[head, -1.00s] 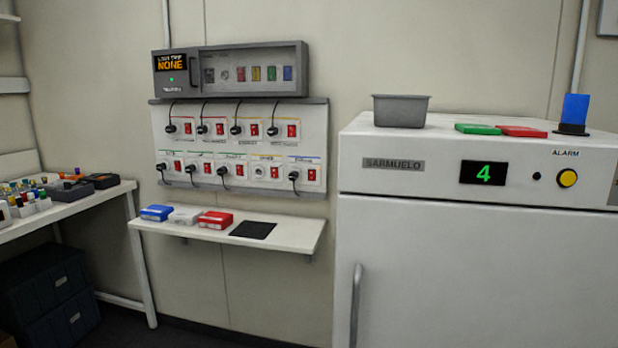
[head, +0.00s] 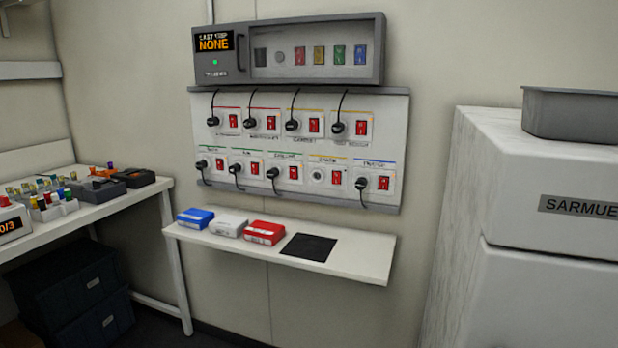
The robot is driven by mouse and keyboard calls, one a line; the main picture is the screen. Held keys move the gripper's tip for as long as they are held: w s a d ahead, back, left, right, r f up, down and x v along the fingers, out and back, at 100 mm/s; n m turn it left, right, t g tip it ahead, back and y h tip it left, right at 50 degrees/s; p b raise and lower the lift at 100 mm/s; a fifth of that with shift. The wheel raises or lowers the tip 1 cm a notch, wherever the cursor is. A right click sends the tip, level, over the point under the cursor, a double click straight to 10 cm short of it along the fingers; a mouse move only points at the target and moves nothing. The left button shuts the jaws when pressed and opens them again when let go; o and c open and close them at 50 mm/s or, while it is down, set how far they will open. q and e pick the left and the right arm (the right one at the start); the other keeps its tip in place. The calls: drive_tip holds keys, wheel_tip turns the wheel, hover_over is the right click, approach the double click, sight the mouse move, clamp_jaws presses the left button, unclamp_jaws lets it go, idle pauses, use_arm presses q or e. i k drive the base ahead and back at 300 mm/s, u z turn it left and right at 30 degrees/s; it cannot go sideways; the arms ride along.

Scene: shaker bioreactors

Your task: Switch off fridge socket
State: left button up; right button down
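The white socket panel (head: 300,148) hangs on the wall, with two rows of sockets. Each socket has a red rocker switch, such as the one at the upper right (head: 361,128). Black plugs sit in most sockets; one lower-row socket (head: 318,175) has no plug. The small labels above the sockets are too blurred to tell which is the fridge's. The fridge (head: 550,230), a white cabinet marked SARMUE, stands at the right, partly cut off. Neither of my grippers is in view.
A grey box (head: 289,50) with a LAST TRIP NONE display sits above the panel. A white shelf (head: 352,262) below bears blue, white and red boxes and a black pad. A bench (head: 120,196) with racks stands left. A grey bin (head: 572,115) is on the fridge.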

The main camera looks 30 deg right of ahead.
sight(384, 180)
drive_tip(key=u, duration=0.1)
drive_tip(key=i, duration=1.1)
drive_tip(key=z, duration=0.8)
drive_tip(key=i, duration=0.7)
drive_tip(key=z, duration=0.55)
